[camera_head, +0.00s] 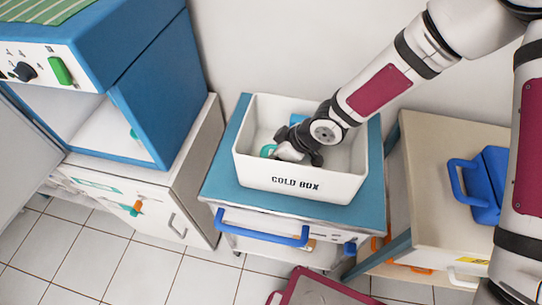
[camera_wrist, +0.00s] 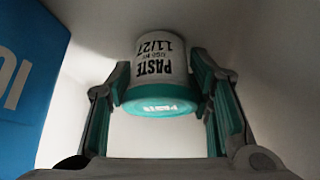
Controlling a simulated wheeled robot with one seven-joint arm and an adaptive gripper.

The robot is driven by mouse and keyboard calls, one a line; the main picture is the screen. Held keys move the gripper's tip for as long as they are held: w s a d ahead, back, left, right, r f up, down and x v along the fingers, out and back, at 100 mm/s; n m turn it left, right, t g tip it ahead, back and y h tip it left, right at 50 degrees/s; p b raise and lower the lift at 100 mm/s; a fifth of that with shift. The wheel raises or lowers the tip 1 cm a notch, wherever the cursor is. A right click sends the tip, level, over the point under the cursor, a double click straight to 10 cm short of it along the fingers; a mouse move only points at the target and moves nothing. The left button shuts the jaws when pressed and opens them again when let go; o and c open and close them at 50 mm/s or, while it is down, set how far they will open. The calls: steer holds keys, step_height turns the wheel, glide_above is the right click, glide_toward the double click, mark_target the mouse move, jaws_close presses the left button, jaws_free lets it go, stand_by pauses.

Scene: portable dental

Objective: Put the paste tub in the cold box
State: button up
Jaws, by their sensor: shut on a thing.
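The cold box (camera_head: 301,183) is a white open-topped bin with "COLD BOX" on its front, standing on a blue-topped cart. My gripper (camera_head: 292,151) reaches down inside its walls from the upper right. In the wrist view my gripper (camera_wrist: 163,100) has a finger on each side of the paste tub (camera_wrist: 162,62), a white tub with a teal end marked "PASTE". The fingers are shut on it. In the head view only part of the tub shows by the fingers. I cannot tell whether the tub touches the box floor.
A blue item (camera_head: 298,119) lies in the box behind my gripper; a blue surface with white letters (camera_wrist: 22,75) is close on the left in the wrist view. A blue cabinet (camera_head: 150,90) stands left, and a beige cart with a blue container (camera_head: 488,185) stands right.

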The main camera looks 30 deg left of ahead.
steer(key=o, duration=1.2)
steer(key=shift+f, duration=0.15)
steer(key=shift+c, duration=0.2)
steer(key=v, duration=0.7)
steer(key=shift+r+p, duration=0.35)
steer(key=shift+p, duration=0.05)
steer(key=shift+d, duration=0.15)
